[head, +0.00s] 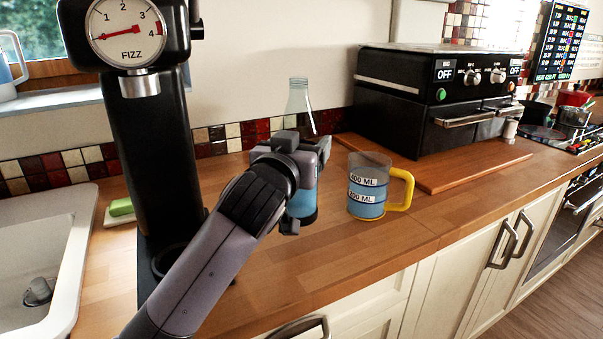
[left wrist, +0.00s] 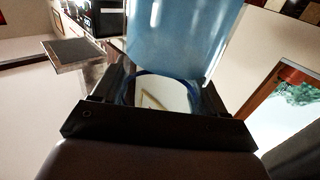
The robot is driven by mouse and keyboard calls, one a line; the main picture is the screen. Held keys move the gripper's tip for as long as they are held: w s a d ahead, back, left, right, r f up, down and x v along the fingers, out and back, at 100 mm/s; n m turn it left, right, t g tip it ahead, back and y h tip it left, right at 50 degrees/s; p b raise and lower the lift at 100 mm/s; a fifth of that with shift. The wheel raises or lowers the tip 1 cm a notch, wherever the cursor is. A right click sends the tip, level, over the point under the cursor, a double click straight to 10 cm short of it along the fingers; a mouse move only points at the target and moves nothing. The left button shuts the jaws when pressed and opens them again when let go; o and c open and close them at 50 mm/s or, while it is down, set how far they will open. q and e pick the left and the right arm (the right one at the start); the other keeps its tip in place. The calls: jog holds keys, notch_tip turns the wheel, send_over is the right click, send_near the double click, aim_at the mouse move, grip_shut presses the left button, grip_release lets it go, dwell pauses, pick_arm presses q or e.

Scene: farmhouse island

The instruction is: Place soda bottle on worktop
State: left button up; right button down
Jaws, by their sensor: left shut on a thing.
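A clear soda bottle (head: 299,103) with blue liquid in its lower part stands upright over the wooden worktop (head: 343,244), in the middle of the head view. My left gripper (head: 305,160) is shut around the bottle's middle and hides part of it. The bottle's base shows below the gripper; I cannot tell whether it touches the worktop. In the left wrist view the blue part of the bottle (left wrist: 180,35) fills the space between the fingers. My right gripper is in neither view.
A measuring jug (head: 366,187) with a yellow handle stands just right of the bottle. The black fizz machine (head: 158,150) and sink (head: 62,262) are left. Worktop in front is clear.

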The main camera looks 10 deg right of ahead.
pick_arm(q)
jog(key=shift+f, duration=2.4)
jog(key=shift+f, duration=0.2)
jog(key=o, duration=1.5)
jog(key=shift+r, duration=0.1)
jog(key=shift+b+v, duration=0.35)
jog(key=shift+v, duration=5.7)
